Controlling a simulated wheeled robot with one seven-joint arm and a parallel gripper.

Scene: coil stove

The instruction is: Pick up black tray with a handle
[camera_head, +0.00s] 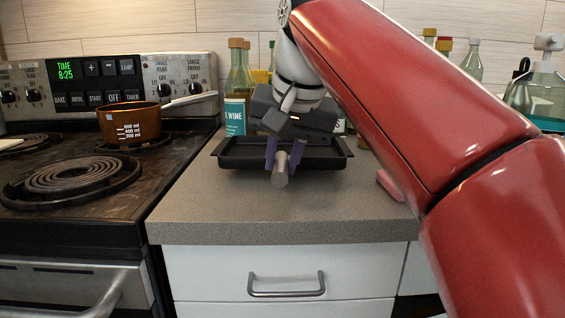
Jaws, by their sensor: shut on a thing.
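The black tray (232,160) sits on the grey counter right of the stove, behind and under my gripper. Its flat rim and both side ends show; my gripper covers its middle. A light grey cylindrical handle (280,170) points towards the camera at the tray's front side. My gripper (284,158) comes down from above with its two purple fingers on either side of this handle, shut on it. The tray looks level, and I cannot tell whether it rests on the counter or is slightly raised.
A brown measuring pot (130,124) stands on the coil stove (70,185) at left. Bottles (238,85) stand behind the tray against the wall. A pink object (390,185) lies right of the tray, partly behind my arm. The counter front (250,208) is clear.

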